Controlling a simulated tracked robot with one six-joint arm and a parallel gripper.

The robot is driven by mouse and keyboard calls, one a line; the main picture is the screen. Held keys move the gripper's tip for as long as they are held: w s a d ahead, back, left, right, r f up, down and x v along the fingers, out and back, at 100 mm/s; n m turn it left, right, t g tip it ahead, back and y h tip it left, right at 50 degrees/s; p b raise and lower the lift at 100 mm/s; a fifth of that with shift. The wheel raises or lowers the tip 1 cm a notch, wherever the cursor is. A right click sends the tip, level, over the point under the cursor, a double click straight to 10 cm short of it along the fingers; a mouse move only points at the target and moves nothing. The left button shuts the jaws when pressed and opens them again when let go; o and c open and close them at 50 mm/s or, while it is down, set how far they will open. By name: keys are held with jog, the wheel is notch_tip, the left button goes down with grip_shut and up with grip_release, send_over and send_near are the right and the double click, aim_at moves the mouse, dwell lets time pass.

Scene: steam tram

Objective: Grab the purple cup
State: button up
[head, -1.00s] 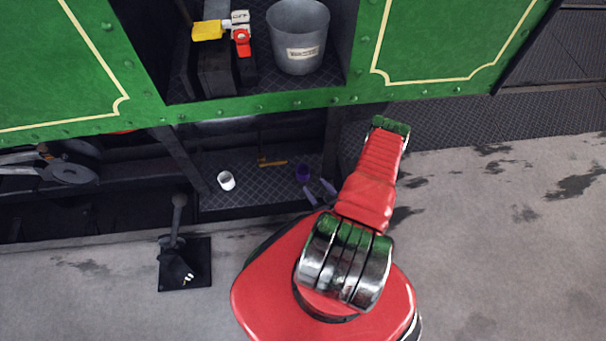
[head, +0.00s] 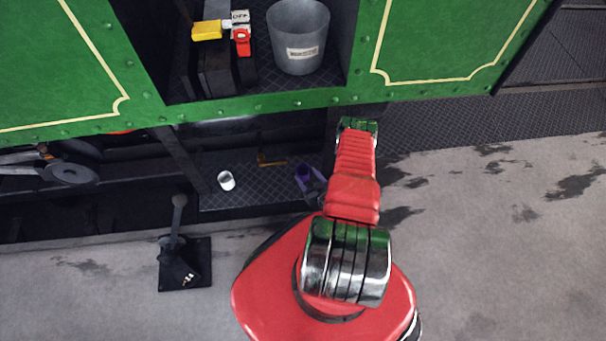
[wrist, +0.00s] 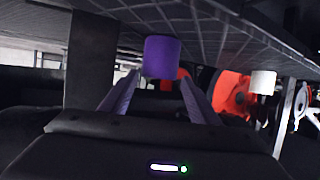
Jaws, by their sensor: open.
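The purple cup (head: 303,171) stands on the dark tread-plate step (head: 235,200) under the green tram side in the head view. In the wrist view, which looks upside down, the purple cup (wrist: 161,57) is just beyond and between my fingertips. My gripper (wrist: 160,80) is open, one finger on each side of the cup's line. In the head view my gripper (head: 312,186) is low, close beside the cup; part of it is hidden by my red arm. I cannot tell whether the fingers touch the cup.
A white cup (head: 226,180) stands left on the same step, also in the wrist view (wrist: 263,82). A yellow-brown tool (head: 271,161) lies behind. The green tram side (head: 240,107) overhangs the step. A lever on a black base (head: 185,264) stands front left. Paving at right is clear.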

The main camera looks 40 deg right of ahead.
aim_at(300, 167)
jog(key=shift+x, duration=2.65)
jog(key=shift+s+d, duration=0.1)
jog(key=shift+c, duration=0.5)
jog(key=c, duration=0.8)
